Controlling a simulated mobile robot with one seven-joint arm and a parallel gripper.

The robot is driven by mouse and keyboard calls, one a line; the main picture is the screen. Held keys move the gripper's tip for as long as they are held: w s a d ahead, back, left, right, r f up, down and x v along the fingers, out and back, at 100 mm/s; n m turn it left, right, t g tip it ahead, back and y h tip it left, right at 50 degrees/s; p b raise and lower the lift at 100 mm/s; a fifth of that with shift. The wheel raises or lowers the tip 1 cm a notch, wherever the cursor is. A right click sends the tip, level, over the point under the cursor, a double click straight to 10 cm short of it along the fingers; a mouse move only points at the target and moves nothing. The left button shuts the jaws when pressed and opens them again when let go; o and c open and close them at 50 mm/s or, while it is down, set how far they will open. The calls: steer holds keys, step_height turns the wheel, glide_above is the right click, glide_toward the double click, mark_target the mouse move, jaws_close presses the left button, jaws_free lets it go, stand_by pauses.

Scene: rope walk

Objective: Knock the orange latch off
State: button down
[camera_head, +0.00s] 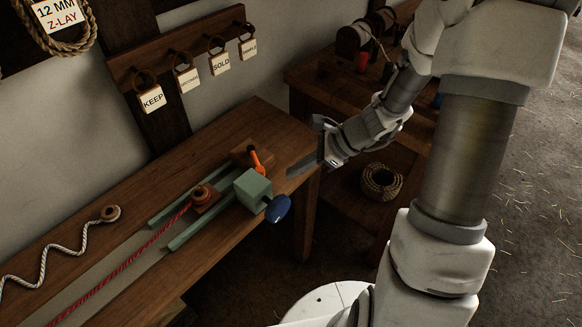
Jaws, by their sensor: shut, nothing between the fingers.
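The orange latch (255,160) is a short lever standing tilted on a small brown wooden block (240,156) at the far side of the green device. A green box (252,189) with a blue knob (278,208) sits just in front of it, at the end of green rails (187,230). My gripper (291,172) is shut and empty. It points left near the bench's right end, to the right of the latch and apart from it in the picture. The exact gap in depth is hard to tell.
A red rope (130,259) runs between the rails to a wooden piece (203,196). A pale rope (45,262) lies left on the bench (140,216). Tags hang on a wall rack (180,47). A rope coil (381,181) lies on a low shelf behind my arm.

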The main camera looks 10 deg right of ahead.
steer(key=s+p+v, duration=0.2)
steer(key=v, duration=0.7)
steer(key=shift+r, duration=0.3)
steer(key=shift+s+a, duration=0.15)
